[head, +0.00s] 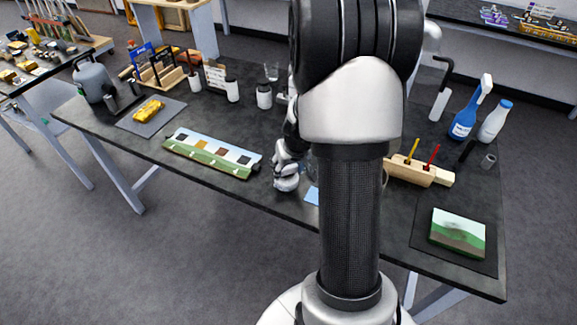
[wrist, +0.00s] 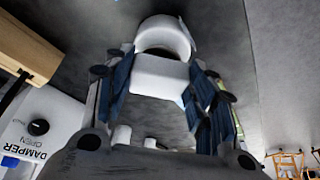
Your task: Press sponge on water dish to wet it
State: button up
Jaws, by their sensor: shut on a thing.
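My gripper (wrist: 163,92) has its two dark blue fingers on either side of a white block, which appears to be the sponge (wrist: 158,76). A white round, ring-like thing, perhaps the water dish (wrist: 163,33), shows just beyond the block. I cannot tell whether the two touch. In the head view my gripper (head: 288,160) is low over the front middle of the dark table, with a white shape beneath it. My arm hides part of the area to its right.
A painted panel strip (head: 212,153) lies left of my gripper on the dark table (head: 150,145). A blue flat piece (head: 312,196) lies near the front edge. A wooden holder (head: 410,171), a green picture block (head: 457,233) and bottles (head: 470,112) stand on the right.

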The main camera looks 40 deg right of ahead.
aim_at(289, 168)
jog(key=shift+f+b, duration=0.75)
jog(key=shift+b, duration=0.1)
dwell(1.7)
jog(key=shift+r+p, duration=2.9)
jog(key=shift+r, duration=0.7)
